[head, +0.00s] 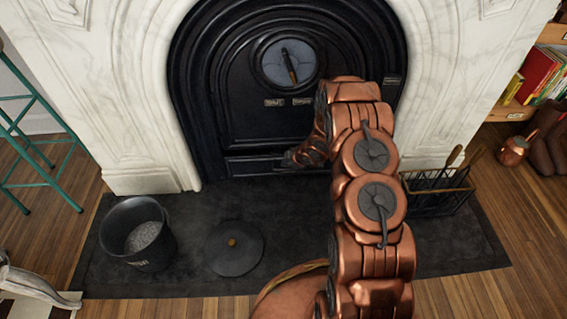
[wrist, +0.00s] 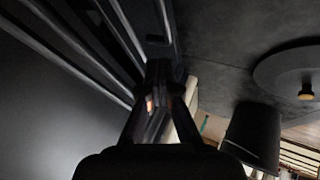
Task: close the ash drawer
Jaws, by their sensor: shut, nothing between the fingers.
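The ash drawer (head: 252,165) is a low, wide black front at the foot of the black fireplace insert (head: 225,105). Its right part is hidden behind my gripper and arm. I cannot tell how far it stands out. My gripper (head: 288,158) is low in front of the insert, at the right part of the drawer. In the wrist view my gripper (wrist: 164,88) is shut and empty, its fingertips close to dark ridged metal. That view is too dark to tell whether they touch it.
A black bucket (head: 118,250) of grey ash and a round dark lid (head: 234,262) with a knob lie on the dark hearth slab (head: 190,225). A black wire rack (head: 440,197) stands right of my arm. White marble (head: 130,120) frames the insert. A teal stool (head: 40,120) stands left.

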